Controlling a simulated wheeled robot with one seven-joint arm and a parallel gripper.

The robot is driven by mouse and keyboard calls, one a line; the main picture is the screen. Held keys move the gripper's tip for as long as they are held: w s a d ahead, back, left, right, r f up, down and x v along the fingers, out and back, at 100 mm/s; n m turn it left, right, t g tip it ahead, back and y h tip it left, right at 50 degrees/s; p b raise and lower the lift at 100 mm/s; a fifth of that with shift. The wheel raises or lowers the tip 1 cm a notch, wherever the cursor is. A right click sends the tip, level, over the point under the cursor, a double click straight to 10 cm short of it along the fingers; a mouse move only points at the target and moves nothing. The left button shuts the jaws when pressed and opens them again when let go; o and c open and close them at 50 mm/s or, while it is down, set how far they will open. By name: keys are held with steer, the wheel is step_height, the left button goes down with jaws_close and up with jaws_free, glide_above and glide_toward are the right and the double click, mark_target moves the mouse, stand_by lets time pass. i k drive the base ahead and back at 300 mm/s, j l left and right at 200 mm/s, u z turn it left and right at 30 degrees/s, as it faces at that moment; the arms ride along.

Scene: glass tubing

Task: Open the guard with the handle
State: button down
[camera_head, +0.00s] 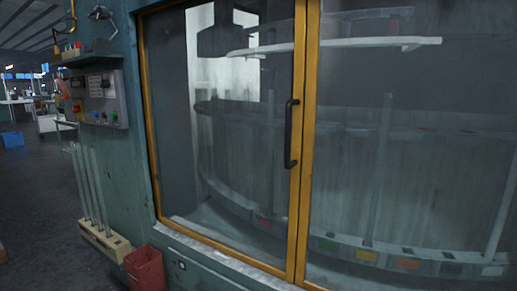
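The guard (225,120) is a large glazed panel in a yellow frame on the front of a green machine, in the head view. It stands shut against the neighbouring yellow-framed panel (400,150) on the right. Its handle (289,133) is a dark vertical bar on the yellow upright at the guard's right edge. Nothing touches the handle. My gripper is not in view, so its state and its place relative to the handle are hidden.
A control box (98,98) with buttons sits on the machine's left wall. Below it stand glass tubes in a wooden rack (104,241) and a red bin (145,268). Open floor (35,180) lies at the left. A curved rail (405,262) shows behind the glass.

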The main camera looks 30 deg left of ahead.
mark_target(298, 102)
steer(key=u, duration=1.4)
